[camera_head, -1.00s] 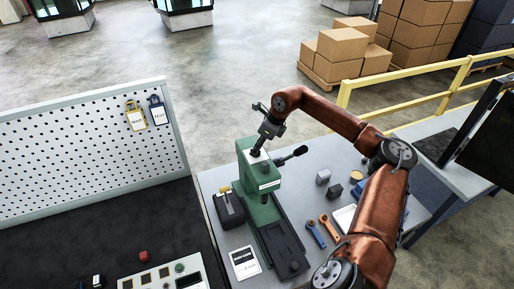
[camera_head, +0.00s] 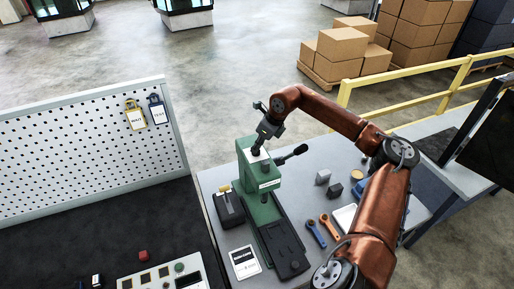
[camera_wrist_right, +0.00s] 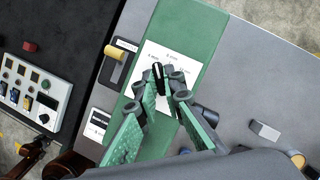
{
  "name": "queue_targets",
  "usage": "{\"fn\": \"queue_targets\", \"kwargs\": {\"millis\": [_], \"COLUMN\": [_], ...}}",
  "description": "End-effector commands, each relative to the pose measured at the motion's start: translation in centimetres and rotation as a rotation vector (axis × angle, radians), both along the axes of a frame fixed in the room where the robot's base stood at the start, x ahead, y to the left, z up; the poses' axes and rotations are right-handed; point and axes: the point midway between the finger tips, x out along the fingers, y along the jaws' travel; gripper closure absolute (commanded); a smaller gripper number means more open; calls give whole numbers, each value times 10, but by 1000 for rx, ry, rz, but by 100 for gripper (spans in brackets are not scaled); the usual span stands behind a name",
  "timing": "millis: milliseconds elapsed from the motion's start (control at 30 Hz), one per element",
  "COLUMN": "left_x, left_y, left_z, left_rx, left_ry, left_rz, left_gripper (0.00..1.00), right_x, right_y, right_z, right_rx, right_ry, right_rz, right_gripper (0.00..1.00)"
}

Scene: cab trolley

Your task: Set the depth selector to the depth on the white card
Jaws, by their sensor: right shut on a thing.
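The green press (camera_head: 264,205) stands on the grey table, with a white dial plate (camera_wrist_right: 153,55) on top carrying several small mm labels. The black selector knob (camera_wrist_right: 158,72) sits on this plate, between my right fingertips. My right gripper (camera_head: 256,151) reaches down onto the press top and is shut on the knob; it also shows in the right wrist view (camera_wrist_right: 168,86). The white card (camera_head: 244,262) with a black band lies left of the press base; its text is too small to read. My left gripper is out of view.
A black box with a yellow handle (camera_head: 226,190) stands left of the press, and a black-knobbed lever (camera_head: 299,150) sticks out right. Wrenches (camera_head: 316,233) and small blocks (camera_head: 322,177) lie on the right. A control panel (camera_head: 164,277) and pegboard (camera_head: 70,150) are at left.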

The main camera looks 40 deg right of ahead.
Motion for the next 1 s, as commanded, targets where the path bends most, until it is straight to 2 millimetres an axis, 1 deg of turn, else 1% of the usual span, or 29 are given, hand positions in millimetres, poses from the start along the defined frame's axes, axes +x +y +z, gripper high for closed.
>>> {"fn": "queue_targets", "kwargs": {"millis": [300,600,800,1000], "left_x": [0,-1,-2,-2], "left_y": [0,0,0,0], "left_z": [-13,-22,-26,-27], "left_rx": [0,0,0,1], "left_ry": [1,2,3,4], "left_rz": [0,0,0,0], "left_gripper": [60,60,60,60], "right_x": [1,2,2,2], "right_y": [1,1,1,1], "right_z": [1,2,3,3], "right_rx": [-3,-1,-2,-1], "right_ry": [-7,-8,-8,-8], "right_rz": [-260,-488,-592,-645], "right_gripper": [100,100,100,100]}}
